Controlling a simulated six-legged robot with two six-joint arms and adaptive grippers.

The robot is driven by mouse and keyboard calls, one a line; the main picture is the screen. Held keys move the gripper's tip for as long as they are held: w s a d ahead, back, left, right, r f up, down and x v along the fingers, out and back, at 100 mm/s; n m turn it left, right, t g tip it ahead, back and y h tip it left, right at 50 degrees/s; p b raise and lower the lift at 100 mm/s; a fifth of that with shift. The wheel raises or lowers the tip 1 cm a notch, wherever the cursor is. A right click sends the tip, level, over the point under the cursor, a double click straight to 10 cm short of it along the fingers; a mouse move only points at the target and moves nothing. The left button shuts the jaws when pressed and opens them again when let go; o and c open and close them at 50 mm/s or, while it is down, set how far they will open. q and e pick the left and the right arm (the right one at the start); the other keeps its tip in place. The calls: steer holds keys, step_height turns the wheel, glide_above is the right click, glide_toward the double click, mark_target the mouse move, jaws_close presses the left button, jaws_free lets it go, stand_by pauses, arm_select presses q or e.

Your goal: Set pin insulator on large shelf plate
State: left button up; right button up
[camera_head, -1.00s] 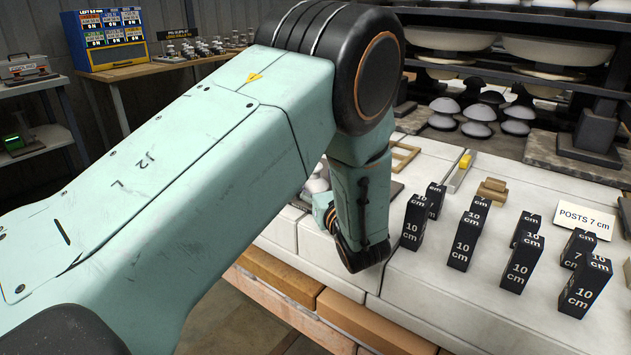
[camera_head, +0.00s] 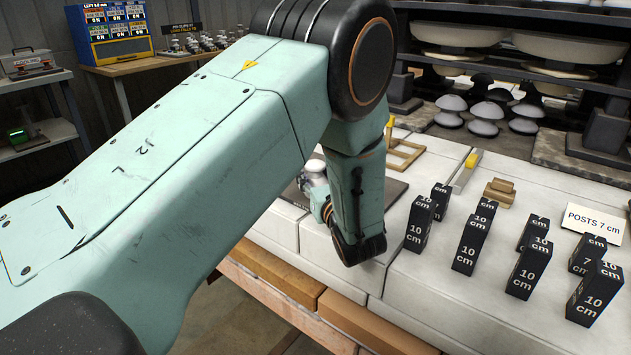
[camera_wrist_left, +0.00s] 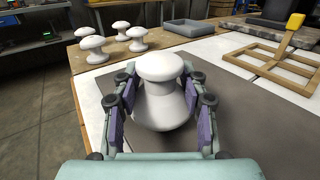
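A white pin insulator (camera_wrist_left: 162,95) with a rounded cap and a wider skirt stands upright between the fingers of my left gripper (camera_wrist_left: 162,100) in the left wrist view. The purple finger pads close on it from both sides. Its foot is hidden, so I cannot tell whether it touches the dark plate (camera_wrist_left: 260,110) under it. In the head view the insulator (camera_head: 315,168) shows partly behind my left gripper (camera_head: 325,208), whose fingertips are mostly hidden by the wrist. My right gripper is not in view.
Several black blocks (camera_head: 470,245) marked in cm stand on the white bench, right of my left wrist. A card (camera_head: 594,221) reads "POSTS 7 cm". A wooden frame (camera_head: 403,155) lies behind. Shelves with grey-white insulators (camera_head: 487,118) stand at the back. More white insulators (camera_wrist_left: 92,47) stand beyond my gripper.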

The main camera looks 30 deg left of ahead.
arm_select(q)
jaws_close()
stand_by(0.5)
